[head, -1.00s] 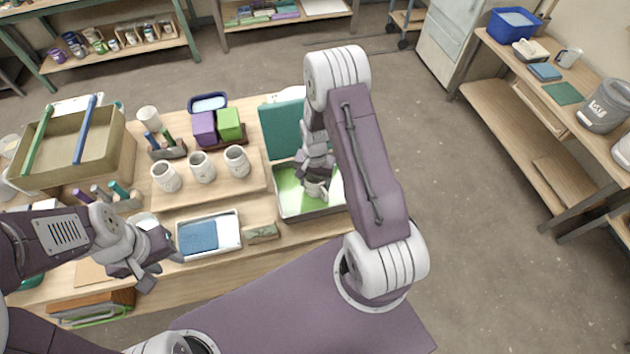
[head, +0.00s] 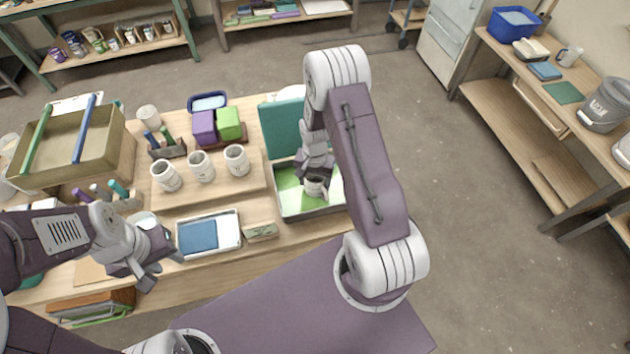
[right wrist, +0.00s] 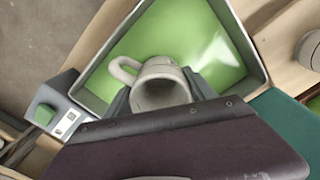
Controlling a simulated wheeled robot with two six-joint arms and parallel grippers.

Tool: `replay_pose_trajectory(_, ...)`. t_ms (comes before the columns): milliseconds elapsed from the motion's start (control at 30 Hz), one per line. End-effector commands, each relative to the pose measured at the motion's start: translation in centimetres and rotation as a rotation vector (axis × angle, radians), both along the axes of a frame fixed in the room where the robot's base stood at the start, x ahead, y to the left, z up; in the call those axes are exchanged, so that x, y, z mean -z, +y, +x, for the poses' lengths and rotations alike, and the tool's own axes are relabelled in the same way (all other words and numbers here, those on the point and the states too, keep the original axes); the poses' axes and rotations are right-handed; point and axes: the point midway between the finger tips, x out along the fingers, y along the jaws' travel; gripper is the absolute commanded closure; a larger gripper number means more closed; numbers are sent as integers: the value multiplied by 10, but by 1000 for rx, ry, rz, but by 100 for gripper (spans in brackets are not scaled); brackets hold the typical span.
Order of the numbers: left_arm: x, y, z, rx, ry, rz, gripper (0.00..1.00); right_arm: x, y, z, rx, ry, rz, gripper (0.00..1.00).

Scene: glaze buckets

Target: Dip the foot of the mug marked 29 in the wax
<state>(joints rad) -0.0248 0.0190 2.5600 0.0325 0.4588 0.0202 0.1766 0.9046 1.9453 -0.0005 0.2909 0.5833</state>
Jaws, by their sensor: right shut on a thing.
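A pale grey mug (head: 316,187) is in my right gripper (head: 317,176), over the tray of green wax (head: 290,202). In the right wrist view the same mug (right wrist: 160,84) sits between the two fingers (right wrist: 160,98), its mouth towards the camera and its handle to the left. I cannot see a number on it, nor tell whether its foot touches the wax. The wax tray (right wrist: 258,62) has a grey metal rim. My left gripper (head: 150,270) is empty and appears open, left of the blue pad tray.
Three similar mugs (head: 202,168) stand on a wooden board left of the wax tray. A teal lid (head: 280,128) stands upright behind the wax. A tray with a blue pad (head: 198,236) and a small block (head: 261,232) lie in front.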

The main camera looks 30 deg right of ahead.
Motion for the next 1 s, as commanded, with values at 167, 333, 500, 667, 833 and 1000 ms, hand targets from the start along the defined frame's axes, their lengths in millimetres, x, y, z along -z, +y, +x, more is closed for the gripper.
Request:
replay_pose_trajectory(167,0,0,0,0,0,0,64,0,0,0,0,-1,-1,93)
replay_pose_trajectory(333,-3,0,0,0,0,0,64,-4,0,0,0,-1,-1,93)
replay_pose_trajectory(500,-12,0,0,0,0,0,64,-15,0,0,0,-1,0,93)
replay_pose_trajectory(667,-20,0,0,0,0,0,64,-23,0,0,0,-1,0,93)
replay_pose_trajectory(833,-19,0,0,0,0,0,64,-22,0,0,0,-1,-1,93)
replay_pose_trajectory(1000,-19,0,0,0,0,0,64,-22,0,0,0,-1,-1,93)
